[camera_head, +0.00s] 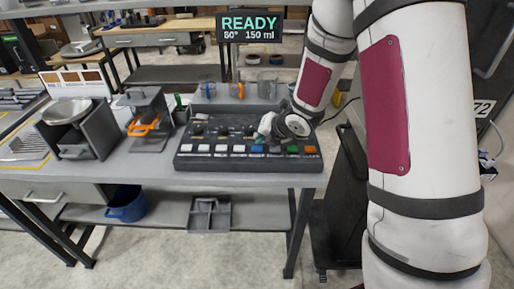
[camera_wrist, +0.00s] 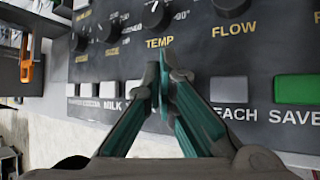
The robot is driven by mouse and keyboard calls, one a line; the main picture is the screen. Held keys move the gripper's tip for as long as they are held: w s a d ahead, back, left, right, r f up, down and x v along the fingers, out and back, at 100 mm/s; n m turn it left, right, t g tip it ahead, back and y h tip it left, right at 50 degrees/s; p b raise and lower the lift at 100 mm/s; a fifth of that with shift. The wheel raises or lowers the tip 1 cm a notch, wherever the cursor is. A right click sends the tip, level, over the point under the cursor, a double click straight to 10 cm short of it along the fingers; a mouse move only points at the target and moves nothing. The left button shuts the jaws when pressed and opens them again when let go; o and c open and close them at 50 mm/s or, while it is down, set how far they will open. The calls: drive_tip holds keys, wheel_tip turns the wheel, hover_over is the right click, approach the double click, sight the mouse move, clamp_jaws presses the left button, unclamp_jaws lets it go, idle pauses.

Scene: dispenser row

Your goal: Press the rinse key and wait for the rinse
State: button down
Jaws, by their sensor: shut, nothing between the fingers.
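I cannot read a rinse label in either view. In the wrist view MILK, EACH (its start covered) and SAVE show under keys, with the green key (camera_wrist: 309,89) above SAVE. My gripper (camera_wrist: 165,62) is shut and empty, its teal fingers over the panel between MILK and EACH, hiding the key there. In the head view my gripper (camera_head: 264,137) is just behind the blue key; contact cannot be told. The display (camera_head: 249,26) reads READY, 80°, 150 ml.
Dark knobs labelled TEMP and FLOW (camera_wrist: 230,6) stand behind the keys. Several cups stand behind the panel. Clear bench lies along the front edge.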

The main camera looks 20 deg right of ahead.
sight(260, 147)
drive_tip(key=shift+f+b, duration=0.4)
drive_tip(key=shift+f, duration=0.05)
drive_tip(key=shift+f+b, duration=0.45)
idle(0.9)
idle(0.4)
drive_tip(key=shift+r+p, duration=0.65)
drive_tip(key=shift+r, duration=0.25)
drive_tip(key=shift+r, duration=0.1)
wheel_tip(260, 147, up, 4)
drive_tip(key=p, duration=0.3)
drive_tip(key=shift+s+r, duration=0.1)
drive_tip(key=shift+r, duration=0.1)
drive_tip(key=shift+r+p, duration=0.2)
drive_tip(key=shift+p, duration=0.1)
